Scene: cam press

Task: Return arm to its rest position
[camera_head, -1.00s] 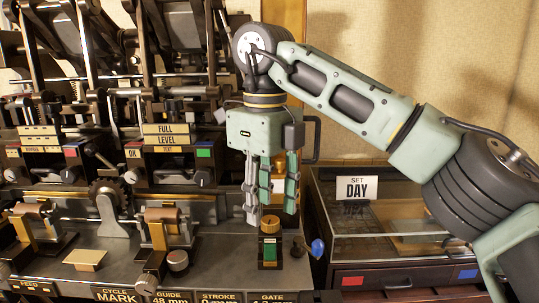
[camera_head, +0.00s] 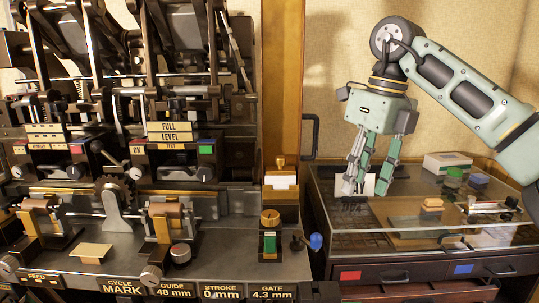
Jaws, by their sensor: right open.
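My right gripper (camera_head: 368,178) hangs fingers down over the left part of the glass-topped case (camera_head: 408,240). Its fingers are open with nothing between them, and they partly cover a white card (camera_head: 369,186) behind them. My right arm (camera_head: 460,85) reaches in from the right edge of the view. The dark cam press (camera_head: 120,150) stands on the left, clear of the gripper. My left gripper does not show.
A green switch with a brass knob (camera_head: 269,232) and a blue-tipped lever (camera_head: 315,242) sit at the press's right front corner. A wooden card holder (camera_head: 281,190) stands behind them. A white box (camera_head: 447,163) and colored pads (camera_head: 479,180) lie at the case's right.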

